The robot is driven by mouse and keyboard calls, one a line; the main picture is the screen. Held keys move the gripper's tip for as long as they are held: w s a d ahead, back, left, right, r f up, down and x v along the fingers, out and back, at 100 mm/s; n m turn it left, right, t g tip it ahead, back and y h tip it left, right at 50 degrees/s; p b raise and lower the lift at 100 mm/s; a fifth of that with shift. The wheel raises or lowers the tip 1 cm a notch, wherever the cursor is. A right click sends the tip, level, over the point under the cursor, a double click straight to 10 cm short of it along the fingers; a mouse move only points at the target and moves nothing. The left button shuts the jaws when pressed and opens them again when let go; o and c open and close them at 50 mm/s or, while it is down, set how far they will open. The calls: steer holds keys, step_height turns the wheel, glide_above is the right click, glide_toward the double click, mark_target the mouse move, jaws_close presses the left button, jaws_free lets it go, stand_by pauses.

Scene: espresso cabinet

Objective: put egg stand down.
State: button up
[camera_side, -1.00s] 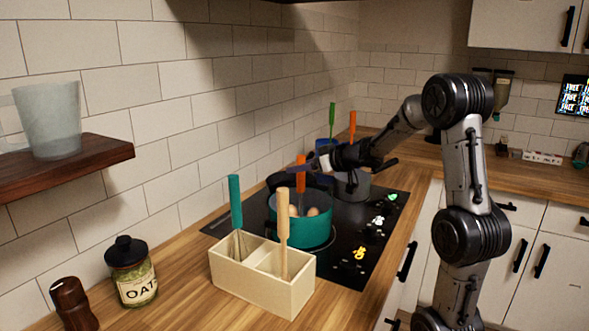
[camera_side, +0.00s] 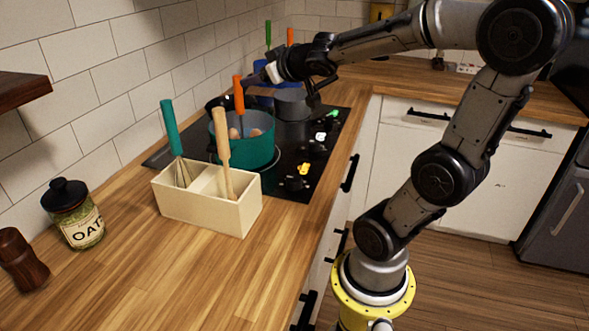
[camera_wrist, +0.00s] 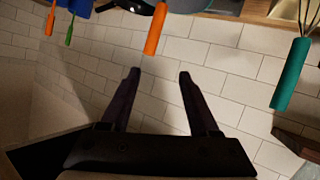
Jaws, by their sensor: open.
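The teal pot (camera_side: 255,152) stands on the black stove with brown eggs (camera_side: 254,133) inside. An upright orange handle (camera_side: 238,95) rises from the pot; it may belong to the egg stand, whose lower part is hidden by the pot wall. My gripper (camera_side: 258,78) is just right of the top of this handle in the side view. In the wrist view my gripper (camera_wrist: 158,74) is open with nothing between its fingers. The orange handle (camera_wrist: 155,28) lies beyond the fingertips there, apart from them.
A cream two-compartment box (camera_side: 208,203) holds a teal-handled whisk (camera_side: 171,127) and a wooden-handled tool (camera_side: 221,137). A grey pot (camera_side: 293,104) stands behind the teal pot. The oat jar (camera_side: 74,214) and a brown mill (camera_side: 22,260) stand left. The front counter is clear.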

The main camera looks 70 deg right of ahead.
steer(key=s+a+f+n+g+y, duration=0.2)
steer(key=s+a+f, duration=0.3)
steer(key=s+a, duration=0.3)
steer(key=s+a+f+n+g+y, duration=0.1)
steer(key=s+a+f+g+y, duration=0.2)
steer(key=a, duration=0.8)
steer(key=s+f+y, duration=0.2)
steer(key=s, duration=0.2)
steer(key=shift+s+a+f+n+g, duration=0.35)
steer(key=shift+s+a+n+g, duration=0.05)
steer(key=shift+o, duration=0.2)
